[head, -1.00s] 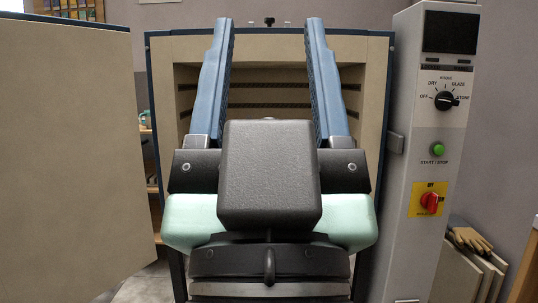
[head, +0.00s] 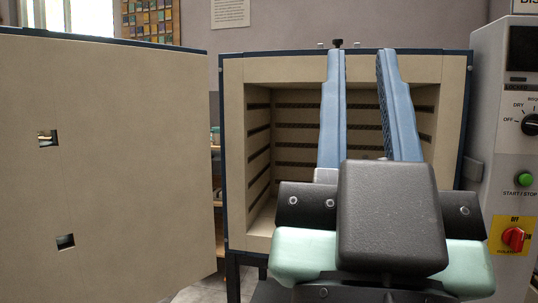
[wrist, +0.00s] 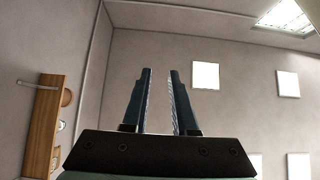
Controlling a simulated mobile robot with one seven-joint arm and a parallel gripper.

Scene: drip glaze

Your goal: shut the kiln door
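The kiln (head: 232,150) stands ahead with its front open, and its slotted inner chamber (head: 287,150) shows behind my gripper. The kiln door (head: 120,150) is swung wide open to the left, its pale inner face towards me, with two small square holes. My gripper (head: 360,58) is raised in front of the kiln's right half, fingers pointing up, apart from the door. The two blue fingers are spread with a gap and nothing between them. In the wrist view my gripper (wrist: 160,75) also shows open and empty. The door is not in the wrist view.
The control box (head: 500,150) with a dial, a green button and a red switch stands right of the kiln. A shelf (head: 217,200) shows in the gap between door and kiln. In the wrist view there is a wooden shelf (wrist: 46,125) on the wall.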

